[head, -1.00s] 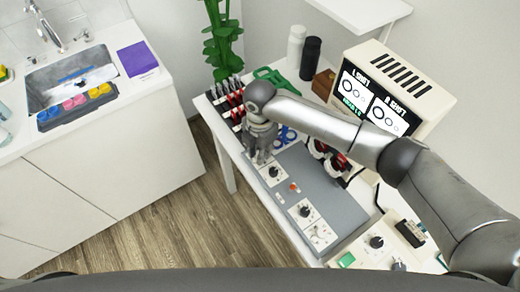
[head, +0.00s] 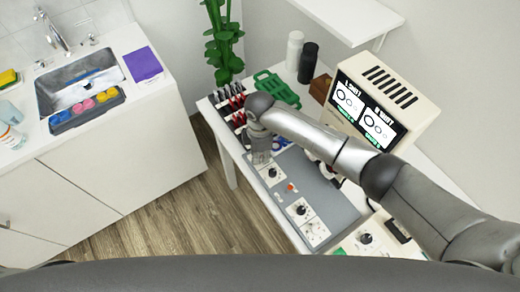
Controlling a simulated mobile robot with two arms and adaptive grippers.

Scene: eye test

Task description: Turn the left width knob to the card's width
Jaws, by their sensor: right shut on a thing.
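My right gripper (head: 262,158) points down at the far end of a grey panel (head: 325,195) on the white table. It is shut on a small part of the panel's far control plate, apparently a knob, which the fingers hide. A black knob (head: 272,172) on that plate shows just in front of the fingers. A nearer white plate has another black knob (head: 301,210) and a pale dial (head: 316,232). A screen (head: 366,111) shows two white cards with circles, marked L and R, with small green text I cannot read. My left gripper is out of view.
A green perforated tray (head: 277,88), a black bottle (head: 308,63) and a white bottle (head: 294,50) stand behind the panel. Red-and-black tools (head: 230,102) stand in a rack at the table's left edge. My right arm crosses in front of the screen box (head: 395,92).

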